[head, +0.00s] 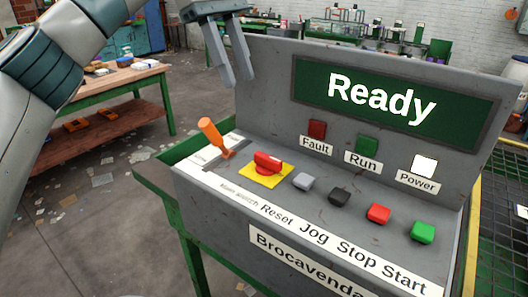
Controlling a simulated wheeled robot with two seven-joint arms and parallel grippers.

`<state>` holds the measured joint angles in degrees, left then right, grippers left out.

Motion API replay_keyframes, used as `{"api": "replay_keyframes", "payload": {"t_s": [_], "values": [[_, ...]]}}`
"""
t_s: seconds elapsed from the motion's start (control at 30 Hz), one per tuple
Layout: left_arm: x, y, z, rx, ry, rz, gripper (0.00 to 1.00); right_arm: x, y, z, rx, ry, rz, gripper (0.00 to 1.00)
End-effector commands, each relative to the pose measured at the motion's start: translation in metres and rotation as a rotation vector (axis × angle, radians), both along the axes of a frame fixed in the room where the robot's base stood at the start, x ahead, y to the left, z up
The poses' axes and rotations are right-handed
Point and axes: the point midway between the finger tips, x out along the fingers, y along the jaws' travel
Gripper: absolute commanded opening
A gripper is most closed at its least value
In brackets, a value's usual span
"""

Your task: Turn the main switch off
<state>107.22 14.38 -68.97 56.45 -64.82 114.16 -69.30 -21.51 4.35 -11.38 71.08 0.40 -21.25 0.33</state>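The main switch (267,163) is a red rotary handle on a yellow plate (258,177), on the sloped top of a grey control panel (340,208). Its label, partly blurred, sits just in front of it. My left gripper (239,77) hangs above and behind the switch, near the panel's upper left edge. Its two fingers point down with a gap between them, and nothing is held. It is apart from the switch. My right gripper is not in view.
An orange lever (213,138) stands left of the switch. Reset (303,181), Jog (340,196), Stop (378,214) and Start (423,232) buttons run to the right. The screen (393,100) reads "Ready"; the Power lamp (424,166) is lit white. A workbench (110,80) stands back left.

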Motion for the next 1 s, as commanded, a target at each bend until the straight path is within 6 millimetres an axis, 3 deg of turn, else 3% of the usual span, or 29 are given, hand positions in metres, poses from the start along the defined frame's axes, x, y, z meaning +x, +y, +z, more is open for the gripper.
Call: {"api": "replay_keyframes", "payload": {"t_s": [0.27, 0.47, 1.0], "values": [[-0.001, -0.002, -0.006, 0.000, 0.000, -0.001, 0.33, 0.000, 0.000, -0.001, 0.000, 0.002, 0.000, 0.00], [-0.005, -0.007, -0.024, 0.001, 0.001, -0.002, 0.33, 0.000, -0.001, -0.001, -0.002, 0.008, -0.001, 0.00], [-0.027, -0.036, -0.109, 0.001, 0.003, -0.003, 0.33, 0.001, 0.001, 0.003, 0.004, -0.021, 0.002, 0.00]]}}
